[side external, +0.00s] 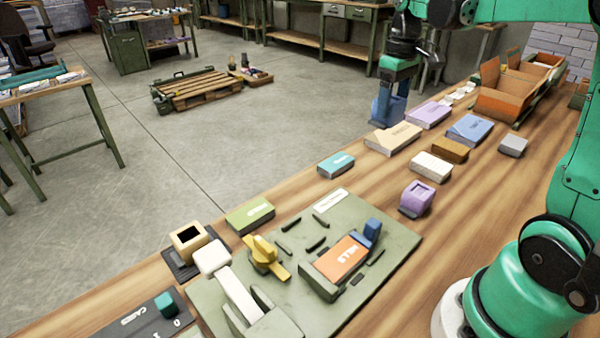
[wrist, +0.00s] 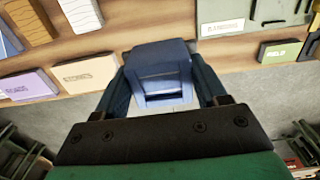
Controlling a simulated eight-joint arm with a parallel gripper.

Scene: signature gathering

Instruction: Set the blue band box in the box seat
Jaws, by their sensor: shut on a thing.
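The blue band box (side external: 388,109) hangs below my gripper (side external: 392,88), near the bench's far edge and beyond the cream block. In the wrist view the blue box (wrist: 163,75) sits between both fingers, with a recessed face visible. My gripper is shut on it and holds it clear of the blocks. The green board (side external: 400,240) lies nearer the camera, with short black strips (side external: 316,244) around bare patches. One patch may be the box seat, but I cannot tell which. The board's corner also shows at the wrist view's upper right (wrist: 275,12).
The board carries an orange block (side external: 348,254), a yellow clamp (side external: 262,256) and a white lever (side external: 237,292). A purple box (side external: 417,194), teal block (side external: 336,165) and green block (side external: 250,215) stand nearby. Several blocks and an open orange carton (side external: 505,100) lie farther along the bench.

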